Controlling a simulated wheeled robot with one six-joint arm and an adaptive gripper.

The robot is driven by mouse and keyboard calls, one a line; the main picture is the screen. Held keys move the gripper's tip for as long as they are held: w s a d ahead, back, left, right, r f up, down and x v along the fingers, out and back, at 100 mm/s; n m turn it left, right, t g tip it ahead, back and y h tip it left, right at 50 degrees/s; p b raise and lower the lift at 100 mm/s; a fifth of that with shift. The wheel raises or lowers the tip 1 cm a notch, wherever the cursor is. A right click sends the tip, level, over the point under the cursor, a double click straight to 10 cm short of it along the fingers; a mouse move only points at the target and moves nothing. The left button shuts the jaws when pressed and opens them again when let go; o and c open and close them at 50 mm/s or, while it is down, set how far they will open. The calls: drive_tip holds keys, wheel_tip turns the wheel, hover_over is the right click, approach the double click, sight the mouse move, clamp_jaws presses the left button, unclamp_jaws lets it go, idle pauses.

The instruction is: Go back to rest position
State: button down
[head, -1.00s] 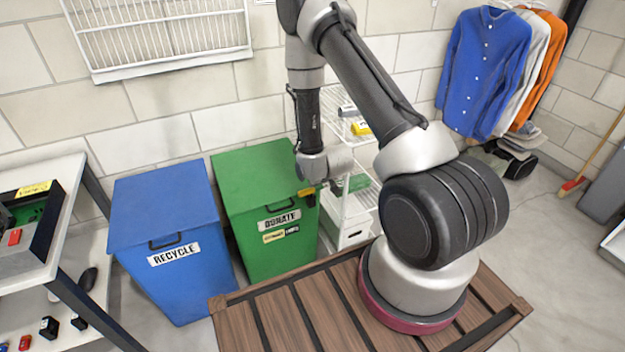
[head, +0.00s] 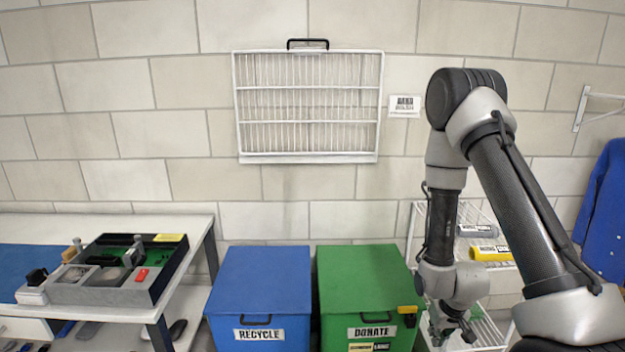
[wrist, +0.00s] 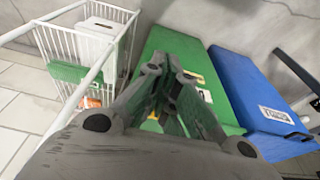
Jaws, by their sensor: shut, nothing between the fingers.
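My gripper (head: 452,334) hangs low at the end of my bent arm, at the right of the head view. It is in front of the white wire shelf and just right of the green donate bin (head: 358,278). In the wrist view my gripper (wrist: 170,90) is shut and empty, with its fingers in front of the green bin (wrist: 205,62). The fingers overlap the bin in the picture; I cannot tell how far apart they are.
The blue recycle bin (head: 262,280) stands left of the green bin. A white wire shelf (head: 415,215) with yellow and grey items is behind my arm. A workbench (head: 200,232) with a tray is at left. A white rack (head: 308,158) hangs on the wall. A blue shirt (head: 605,210) hangs at right.

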drive_tip(key=s+r, duration=0.5)
drive_tip(key=r, duration=0.9)
drive_tip(key=s+d+r+t, duration=0.1)
drive_tip(key=s+r, duration=0.5)
drive_tip(key=r, duration=0.8)
drive_tip(key=s+r, duration=0.6)
drive_tip(key=r, duration=0.8)
drive_tip(key=shift+s+d+r+t, duration=0.15)
drive_tip(key=shift+d+r+t, duration=0.15)
drive_tip(key=shift+r+t, duration=0.1)
drive_tip(key=c, duration=2.2)
unclamp_jaws()
